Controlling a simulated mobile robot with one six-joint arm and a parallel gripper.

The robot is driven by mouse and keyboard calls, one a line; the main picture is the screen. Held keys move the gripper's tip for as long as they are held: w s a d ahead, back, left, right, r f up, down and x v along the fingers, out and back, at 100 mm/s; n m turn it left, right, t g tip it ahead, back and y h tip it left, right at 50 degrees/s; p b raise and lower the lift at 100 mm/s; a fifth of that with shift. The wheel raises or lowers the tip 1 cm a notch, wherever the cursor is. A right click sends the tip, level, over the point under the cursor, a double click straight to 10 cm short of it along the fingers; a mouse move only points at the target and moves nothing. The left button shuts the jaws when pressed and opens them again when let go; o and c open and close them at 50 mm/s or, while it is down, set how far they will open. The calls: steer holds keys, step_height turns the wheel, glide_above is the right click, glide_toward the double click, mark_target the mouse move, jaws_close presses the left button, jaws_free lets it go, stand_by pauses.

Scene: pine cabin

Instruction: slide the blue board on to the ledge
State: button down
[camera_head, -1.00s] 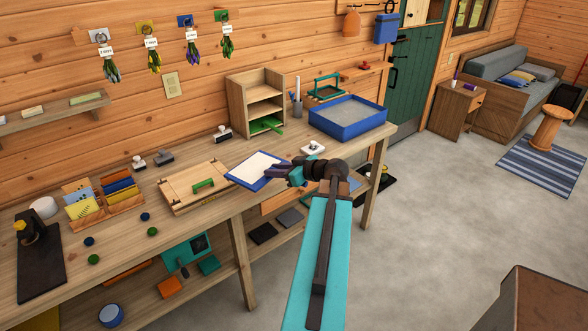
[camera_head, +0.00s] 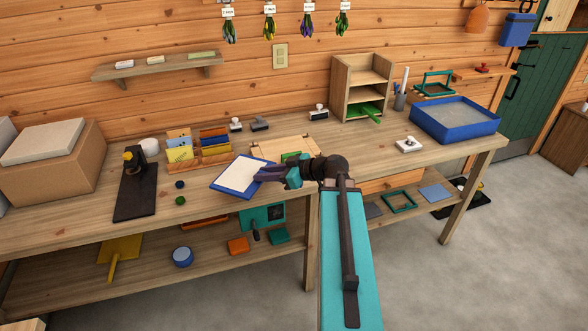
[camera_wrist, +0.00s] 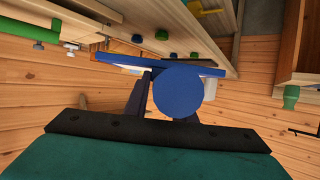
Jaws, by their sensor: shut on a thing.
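The blue board (camera_head: 233,190) has a white sheet on its face and is tilted, held over the front part of the workbench. My gripper (camera_head: 268,174) is shut on its right edge. In the wrist view the board (camera_wrist: 120,60) shows nearly edge-on, with a round blue part (camera_wrist: 178,92) between the fingers and the camera; this hides much of the grip. The wooden ledge (camera_head: 180,68) is on the wall at the upper left, apart from the board. Small pale blocks (camera_head: 163,58) lie on it.
Below the ledge, the workbench (camera_head: 60,227) carries a cardboard box (camera_head: 48,172), a black stand (camera_head: 136,195) and a card rack (camera_head: 205,160). A wooden panel (camera_head: 270,150) lies behind my gripper. A blue tray (camera_head: 455,125) stands at the right. The wall under the ledge is clear.

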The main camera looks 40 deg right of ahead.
mark_target(223, 190)
steer(key=a+y, duration=0.1)
steer(key=a, duration=0.3)
steer(key=w+a+f+n+g+b, duration=0.1)
steer(key=a, duration=0.2)
steer(key=w+a+n+y, duration=0.1)
steer(key=a, duration=0.3)
steer(key=shift+a+f+y, duration=0.3)
steer(key=shift+a, duration=0.05)
steer(key=a+f+n+g+y+b, duration=0.1)
steer(key=a+n+g+b, duration=0.1)
steer(key=a, duration=1)
steer(key=shift+a+f+n+g+y, duration=0.2)
steer(key=shift+a+n+g+y, duration=0.1)
steer(key=shift+a+n+y, duration=0.1)
steer(key=shift+a, duration=0.1)
